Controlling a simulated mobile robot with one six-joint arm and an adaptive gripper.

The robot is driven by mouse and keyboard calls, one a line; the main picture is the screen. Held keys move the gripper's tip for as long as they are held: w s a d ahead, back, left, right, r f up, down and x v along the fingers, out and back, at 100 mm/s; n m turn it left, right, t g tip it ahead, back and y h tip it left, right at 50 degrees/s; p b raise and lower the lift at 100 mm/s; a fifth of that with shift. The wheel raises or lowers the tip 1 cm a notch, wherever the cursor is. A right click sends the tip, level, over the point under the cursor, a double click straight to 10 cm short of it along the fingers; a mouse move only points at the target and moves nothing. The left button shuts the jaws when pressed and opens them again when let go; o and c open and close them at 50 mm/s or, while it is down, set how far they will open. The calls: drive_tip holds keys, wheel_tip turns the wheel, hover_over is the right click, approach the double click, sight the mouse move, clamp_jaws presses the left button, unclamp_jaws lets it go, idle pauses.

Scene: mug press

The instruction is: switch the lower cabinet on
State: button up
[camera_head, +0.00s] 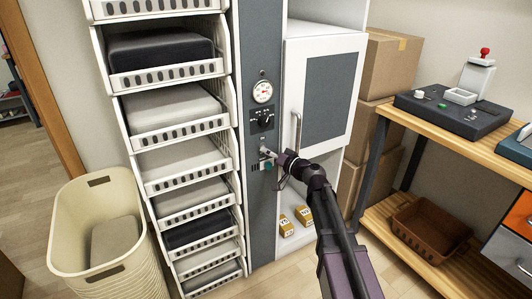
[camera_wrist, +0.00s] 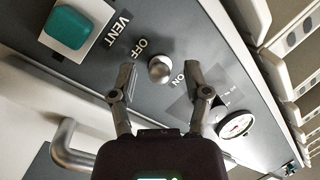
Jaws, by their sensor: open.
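The cabinet's grey control panel (camera_head: 260,45) runs down beside a white door with a grey window (camera_head: 330,95). A small metal switch with a round end (camera_wrist: 160,68) sits between the printed words OFF and ON. I cannot tell which way it leans. My gripper (camera_head: 274,156) is at the panel by this switch. In the wrist view my gripper (camera_wrist: 157,79) is open, its fingertips spread either side of the switch's near side, with nothing held. I cannot tell whether a finger touches it. In the head view my gripper partly hides the switch.
A teal VENT button (camera_wrist: 68,27) is near the switch. A dial gauge (camera_head: 262,91) and black knob (camera_head: 265,118) are above it. A door handle (camera_head: 297,130) stands out nearby. White bins (camera_head: 187,165) are left; a wooden bench (camera_head: 440,135) is right. Yellow boxes (camera_head: 286,225) sit below.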

drive_tip(key=shift+w+a, duration=0.2)
drive_tip(key=shift+a, duration=0.15)
